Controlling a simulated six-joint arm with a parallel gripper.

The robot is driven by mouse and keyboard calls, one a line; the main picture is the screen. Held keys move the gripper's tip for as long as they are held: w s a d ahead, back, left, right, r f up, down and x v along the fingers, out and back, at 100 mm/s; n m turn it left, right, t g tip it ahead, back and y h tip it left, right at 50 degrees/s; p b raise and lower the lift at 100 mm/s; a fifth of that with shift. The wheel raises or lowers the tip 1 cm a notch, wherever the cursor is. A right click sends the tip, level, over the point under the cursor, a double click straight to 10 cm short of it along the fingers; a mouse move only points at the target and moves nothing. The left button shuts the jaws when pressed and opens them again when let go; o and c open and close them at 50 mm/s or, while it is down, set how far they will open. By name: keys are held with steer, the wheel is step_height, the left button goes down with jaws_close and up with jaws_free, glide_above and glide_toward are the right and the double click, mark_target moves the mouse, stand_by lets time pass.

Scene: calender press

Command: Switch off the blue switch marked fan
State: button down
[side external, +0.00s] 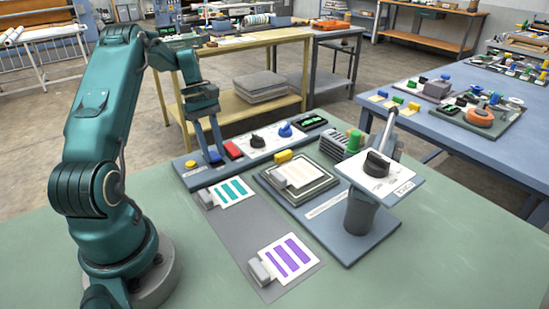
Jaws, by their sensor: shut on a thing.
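The control panel (175,167) is a low blue-grey strip at the back edge of the green table. A small blue switch (215,158) sits on it between a yellow button (190,164) and a red rocker switch (233,150). My gripper (212,150) reaches down onto the panel, its fingers shut at the blue switch and partly covering it. The label and the switch's position are too small to read. A blue knob (285,130) stands further right on the panel, beside a black knob (257,141).
A tilted plate with a black dial (376,163) and upright lever (389,128) stands at the right. Cards with teal (236,190) and purple stripes (292,256) lie on a grey strip. A framed pad (300,195) lies between. The table front right is clear.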

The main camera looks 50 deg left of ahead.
steer(key=shift+a+h, duration=0.15)
steer(key=shift+h, duration=0.25)
steer(key=c, duration=0.6)
jaws_free()
steer(key=shift+r, duration=0.1)
steer(key=shift+v, duration=2.45)
